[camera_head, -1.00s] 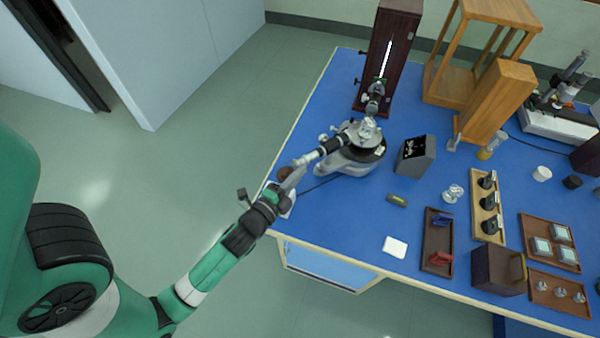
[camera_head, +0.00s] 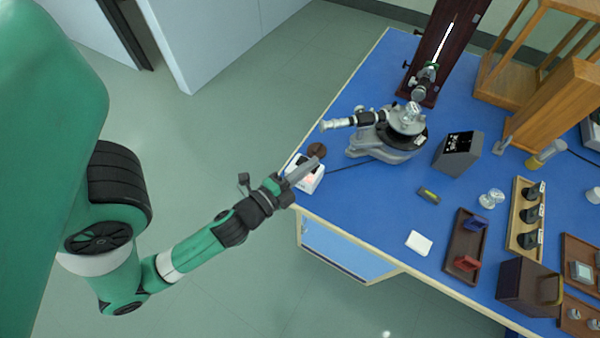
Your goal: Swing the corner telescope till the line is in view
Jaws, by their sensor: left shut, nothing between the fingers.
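The spectrometer (camera_head: 385,150) stands near the table's left edge, with a grey base and a round dark stage carrying a small clear piece (camera_head: 411,110). Its telescope (camera_head: 350,121), with a pale eyepiece end, points left in the picture. The collimator (camera_head: 424,82) points up toward a dark lamp housing (camera_head: 428,62) with a bright vertical slit. My left gripper (camera_head: 312,164) is shut and empty at the table's left corner, below the eyepiece end and apart from it. My right gripper is not in view. The view through the eyepiece is not shown.
A white box (camera_head: 313,184) and a brown round thing (camera_head: 317,149) lie by my left gripper. A grey box with a dark face (camera_head: 457,152) stands right of the spectrometer. Trays and wooden stands fill the right side. Blue tabletop is free in front of the spectrometer.

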